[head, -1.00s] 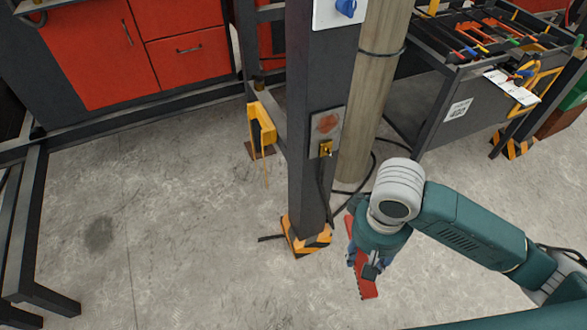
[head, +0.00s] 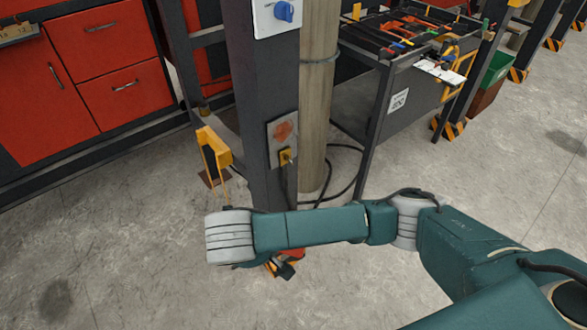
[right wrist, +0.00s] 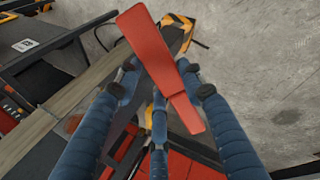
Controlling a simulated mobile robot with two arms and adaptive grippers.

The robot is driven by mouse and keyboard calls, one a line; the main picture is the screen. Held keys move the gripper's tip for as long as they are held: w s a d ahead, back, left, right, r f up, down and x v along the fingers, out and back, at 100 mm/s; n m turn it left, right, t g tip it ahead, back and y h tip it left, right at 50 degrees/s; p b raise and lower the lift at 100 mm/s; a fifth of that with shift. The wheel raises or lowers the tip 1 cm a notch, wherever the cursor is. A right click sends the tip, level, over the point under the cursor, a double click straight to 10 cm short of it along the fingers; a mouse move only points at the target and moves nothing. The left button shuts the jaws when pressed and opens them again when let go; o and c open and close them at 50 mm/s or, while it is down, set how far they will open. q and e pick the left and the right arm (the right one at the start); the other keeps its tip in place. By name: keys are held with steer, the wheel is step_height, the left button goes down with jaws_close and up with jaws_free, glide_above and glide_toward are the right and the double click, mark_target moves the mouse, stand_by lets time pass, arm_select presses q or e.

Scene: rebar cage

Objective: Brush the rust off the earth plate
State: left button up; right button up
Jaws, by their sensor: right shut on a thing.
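The earth plate (head: 283,131) is a small grey plate on the dark steel column, with a rust-brown patch on its face. Bristles cannot be made out. My left gripper is not in view.
The dark column (head: 262,80) stands beside a round wooden post (head: 317,90). A yellow bracket (head: 214,148) is to the left. A tool cart (head: 375,105) stands behind right, red cabinets (head: 110,60) behind left. Black cable (head: 350,175) loops on the floor. Floor at front left is clear.

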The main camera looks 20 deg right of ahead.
steer(key=shift+w+a+n+t, duration=0.25)
steer(key=shift+w+n+t, duration=0.15)
steer(key=shift+w+n, duration=0.2)
steer(key=w+d+r+n+t+y+b, duration=0.4)
steer(key=w+d+n+t+y+b, duration=0.2)
steer(key=w+d+n+t+y, duration=0.75)
steer(key=w+a+m+g+h+b, duration=0.1)
steer(key=w+a+m+g+h, duration=0.1)
steer(key=w, duration=0.5)
steer(key=shift+w+a+m+h+b, duration=0.3)
steer(key=shift+a+m+h, duration=0.45)
steer(key=shift+m+h, duration=0.2)
steer(key=shift+x, duration=0.8)
